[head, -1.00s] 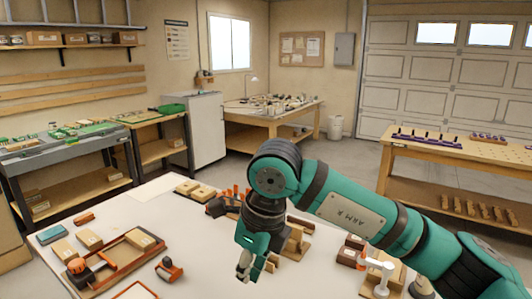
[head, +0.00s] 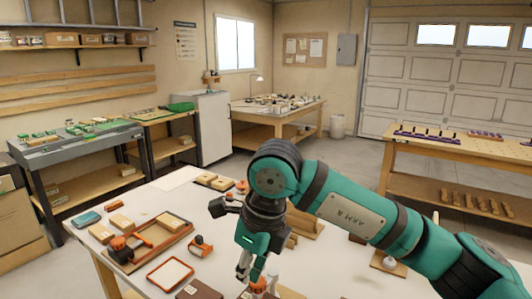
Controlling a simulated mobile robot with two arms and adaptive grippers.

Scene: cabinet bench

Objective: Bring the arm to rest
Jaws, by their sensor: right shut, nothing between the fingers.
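My right arm (head: 345,208) comes in from the right and bends down over the white bench (head: 160,205). My right gripper (head: 247,272) points down above the bench and is shut and empty. An orange-topped item (head: 258,285) shows just beside its fingertips; I cannot tell whether they touch. My left gripper is not in view. Part of the bench behind my right arm is hidden.
A brown-framed tray (head: 165,248) holds an orange tool and boxes. An orange-rimmed tray (head: 170,273) lies in front of it. An orange tape-like item (head: 200,247) and a dark tool (head: 222,206) lie nearby. Bare bench shows at left centre.

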